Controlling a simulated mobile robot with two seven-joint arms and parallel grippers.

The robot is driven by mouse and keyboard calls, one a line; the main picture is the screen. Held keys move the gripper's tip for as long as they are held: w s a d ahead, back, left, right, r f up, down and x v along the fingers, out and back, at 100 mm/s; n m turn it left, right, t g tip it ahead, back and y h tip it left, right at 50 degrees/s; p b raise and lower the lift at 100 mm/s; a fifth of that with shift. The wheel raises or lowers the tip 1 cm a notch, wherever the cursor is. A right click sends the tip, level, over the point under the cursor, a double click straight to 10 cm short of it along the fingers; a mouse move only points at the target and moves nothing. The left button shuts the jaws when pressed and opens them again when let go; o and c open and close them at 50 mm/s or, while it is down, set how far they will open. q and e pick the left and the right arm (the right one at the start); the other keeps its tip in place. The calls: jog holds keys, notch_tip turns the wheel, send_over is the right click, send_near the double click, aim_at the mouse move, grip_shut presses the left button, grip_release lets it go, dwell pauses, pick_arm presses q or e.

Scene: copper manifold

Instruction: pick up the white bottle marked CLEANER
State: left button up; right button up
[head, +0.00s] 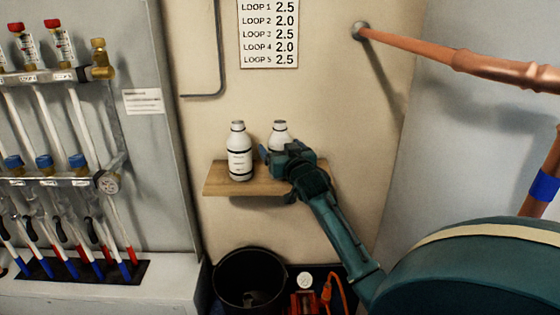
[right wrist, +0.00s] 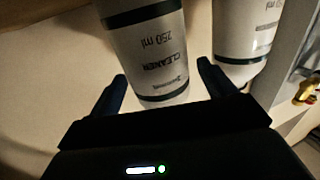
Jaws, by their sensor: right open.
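The white bottle marked CLEANER (right wrist: 160,60) shows upside down in the right wrist view, its label reading CLEANER and 250 ml. It stands between the two spread dark fingers of my right gripper (right wrist: 163,78). In the head view it is the right-hand bottle (head: 279,131) on a small wooden shelf (head: 215,185); my right gripper (head: 276,155) is in front of it and hides its lower part. My right gripper is open; I cannot tell whether a finger touches the bottle. My left gripper is not in view.
A second white bottle (head: 239,155) stands on the shelf just left of my gripper; it also shows in the wrist view (right wrist: 248,30). A manifold cabinet (head: 160,130) is at left, a black bucket (head: 250,280) below, and a copper pipe (head: 460,60) at upper right.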

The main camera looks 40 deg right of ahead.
jog(key=shift+w+d, duration=0.1)
jog(key=shift+w, duration=0.2)
jog(key=c, duration=1.1)
jog(key=shift+c, duration=0.3)
jog(key=shift+r, duration=0.25)
